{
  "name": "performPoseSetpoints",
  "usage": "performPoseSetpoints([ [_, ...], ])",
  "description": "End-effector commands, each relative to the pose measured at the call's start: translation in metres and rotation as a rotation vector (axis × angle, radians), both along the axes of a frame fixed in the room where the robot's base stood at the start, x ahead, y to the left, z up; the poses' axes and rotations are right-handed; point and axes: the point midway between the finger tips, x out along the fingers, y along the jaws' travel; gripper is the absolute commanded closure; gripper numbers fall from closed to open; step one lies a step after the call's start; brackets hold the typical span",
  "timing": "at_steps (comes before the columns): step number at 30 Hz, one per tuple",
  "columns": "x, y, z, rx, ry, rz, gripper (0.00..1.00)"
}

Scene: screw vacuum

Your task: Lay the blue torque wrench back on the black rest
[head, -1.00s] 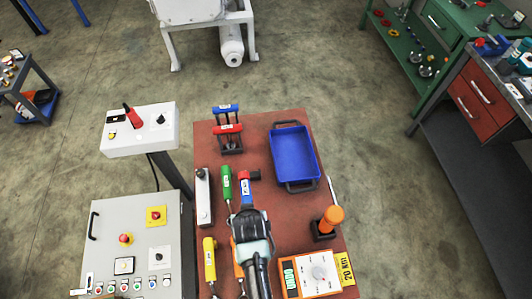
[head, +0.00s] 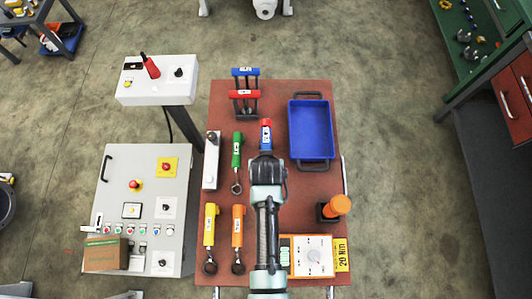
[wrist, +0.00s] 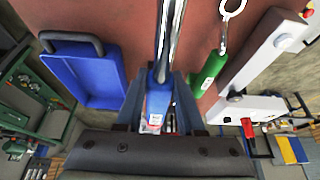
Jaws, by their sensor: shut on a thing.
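The blue torque wrench (head: 266,136) is in my gripper (head: 267,158), over the red-brown table. In the wrist view its blue handle (wrist: 158,100) with a white label sits between my fingers (wrist: 155,118), and its silver shaft runs to the top edge. In the head view my arm hides the shaft. I cannot tell whether the wrench touches the table.
A green wrench (head: 237,155) lies left of my gripper, yellow (head: 210,225) and orange (head: 238,226) ones nearer. A blue tray (head: 311,130) is on the right. An orange-topped device (head: 338,206) and an orange-framed meter (head: 313,256) stand at the near right. A control cabinet (head: 138,208) is left.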

Motion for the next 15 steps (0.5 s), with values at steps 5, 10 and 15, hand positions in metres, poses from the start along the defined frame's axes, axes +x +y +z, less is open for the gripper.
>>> performPoseSetpoints([
  [5, 0.001, 0.0, -0.012, 0.0, -0.003, 0.0, 1.0],
  [10, 0.001, 0.0, -0.026, 0.0, -0.004, 0.0, 1.0],
  [15, 0.001, 0.0, -0.039, 0.0, -0.004, 0.0, 1.0],
])
